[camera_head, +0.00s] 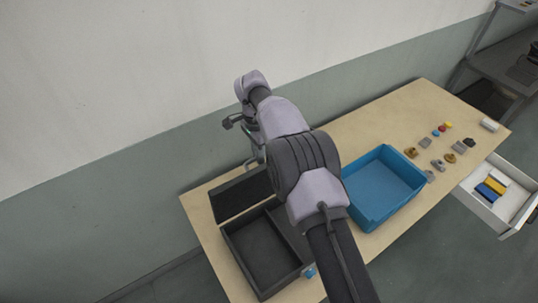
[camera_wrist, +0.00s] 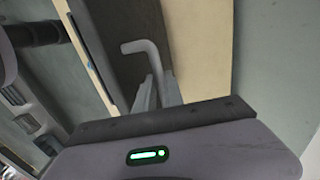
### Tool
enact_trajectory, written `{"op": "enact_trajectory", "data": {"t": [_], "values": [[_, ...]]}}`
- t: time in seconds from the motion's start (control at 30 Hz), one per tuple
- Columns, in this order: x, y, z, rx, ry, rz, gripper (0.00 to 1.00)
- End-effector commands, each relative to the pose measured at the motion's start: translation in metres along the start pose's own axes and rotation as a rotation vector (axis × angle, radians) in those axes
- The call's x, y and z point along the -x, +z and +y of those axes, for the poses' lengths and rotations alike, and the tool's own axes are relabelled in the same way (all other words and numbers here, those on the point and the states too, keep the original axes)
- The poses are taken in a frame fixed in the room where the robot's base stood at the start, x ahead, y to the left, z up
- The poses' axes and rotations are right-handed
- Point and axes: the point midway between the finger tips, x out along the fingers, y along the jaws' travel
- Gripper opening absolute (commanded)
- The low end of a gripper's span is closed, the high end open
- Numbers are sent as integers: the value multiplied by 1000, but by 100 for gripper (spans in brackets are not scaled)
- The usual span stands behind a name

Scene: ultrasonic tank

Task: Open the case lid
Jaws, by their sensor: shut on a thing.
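The dark case (camera_head: 262,252) stands open at the left end of the table, and I see into its empty-looking tray. Its lid (camera_head: 240,196) is raised at the back, on the wall side of the case. My gripper (camera_head: 255,158) is at the lid's upper right, partly hidden by my arm. In the wrist view, my gripper (camera_wrist: 158,92) is shut on a grey bent rod (camera_wrist: 143,48), which looks like the lid's handle. Where the rod joins the lid is not clear. My arm hides the right part of the case.
A blue bin (camera_head: 382,188) stands right of the case, close to my arm. Several small parts (camera_head: 438,150) lie on the table (camera_head: 425,100) farther right. An open white drawer (camera_head: 500,205) with coloured blocks juts out at the right. The wall (camera_head: 120,170) is close behind the table.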

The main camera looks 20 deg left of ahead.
Motion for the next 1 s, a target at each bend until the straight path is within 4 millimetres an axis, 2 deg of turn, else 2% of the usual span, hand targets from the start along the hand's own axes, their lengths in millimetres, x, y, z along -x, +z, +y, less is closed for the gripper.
{"op": "enact_trajectory", "data": {"t": [0.53,0.57,0.63,1.0], "values": [[-4,3,-4,2,7,1,0],[-4,3,-4,2,7,1,18],[-4,3,-4,1,6,1,32],[3,3,-5,0,2,1,34]]}}
